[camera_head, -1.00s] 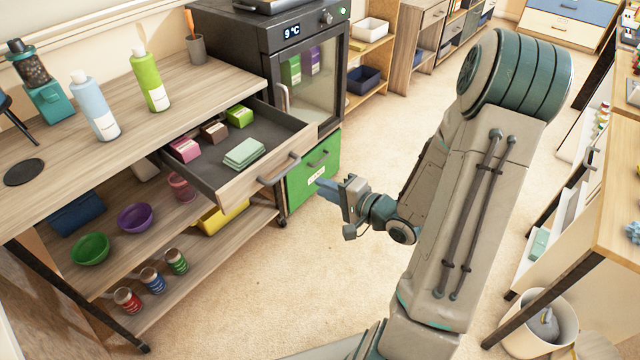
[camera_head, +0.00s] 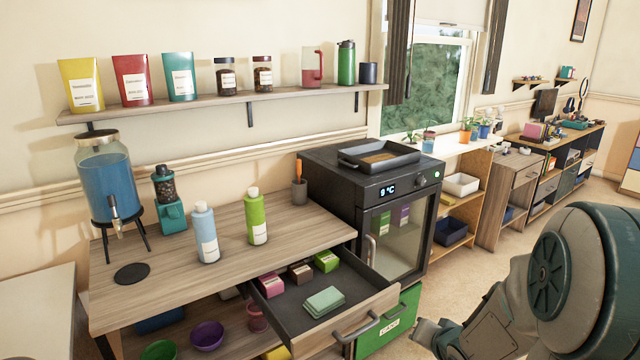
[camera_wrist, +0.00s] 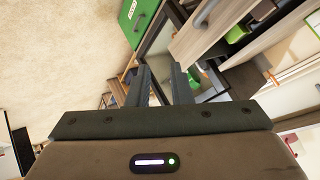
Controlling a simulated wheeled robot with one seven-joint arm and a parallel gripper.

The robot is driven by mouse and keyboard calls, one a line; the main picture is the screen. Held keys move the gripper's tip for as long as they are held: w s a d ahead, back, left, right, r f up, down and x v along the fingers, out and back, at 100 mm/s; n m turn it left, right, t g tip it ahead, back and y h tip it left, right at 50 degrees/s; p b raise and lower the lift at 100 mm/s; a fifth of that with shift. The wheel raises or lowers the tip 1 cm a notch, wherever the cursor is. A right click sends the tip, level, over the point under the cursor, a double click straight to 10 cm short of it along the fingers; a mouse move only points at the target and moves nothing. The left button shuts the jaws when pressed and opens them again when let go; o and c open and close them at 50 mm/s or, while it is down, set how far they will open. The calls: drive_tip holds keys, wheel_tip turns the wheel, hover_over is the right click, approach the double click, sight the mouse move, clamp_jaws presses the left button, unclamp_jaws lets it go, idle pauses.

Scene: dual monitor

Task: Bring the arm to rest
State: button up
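My arm (camera_head: 490,325) shows at the lower right of the head view, folded, with its big rounded teal joint (camera_head: 575,270) nearest the camera. In the wrist view my gripper (camera_wrist: 161,74) has its two dark fingers apart, with nothing between them. The open drawer (camera_head: 350,312) of the wooden bench is in front of it, at the upper right of the wrist view. The fingers appear clear of the drawer.
The drawer holds several small boxes and a green stack (camera_head: 323,302). A black oven-like cabinet (camera_head: 335,185) with a glass door stands right of the bench (camera_head: 130,295). A green cabinet front (camera_head: 390,325) is below it. Open floor (camera_head: 470,265) lies to the right.

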drive_tip(key=s+r+n+g+h+p, duration=0.2)
drive_tip(key=s+r+g+h+p, duration=0.3)
drive_tip(key=r, duration=0.6)
drive_tip(key=s+a+r+n+g+y+p, duration=0.1)
drive_tip(key=s+a+r+n+y, duration=0.1)
drive_tip(key=s+a+r, duration=0.2)
drive_tip(key=s+a+r+n+y+p, duration=0.1)
drive_tip(key=s+a+r, duration=0.3)
drive_tip(key=s, duration=0.5)
drive_tip(key=shift+s+r+n+g+y+p, duration=0.15)
drive_tip(key=shift+s+n+g+y+p, duration=0.2)
drive_tip(key=shift+y, duration=0.35)
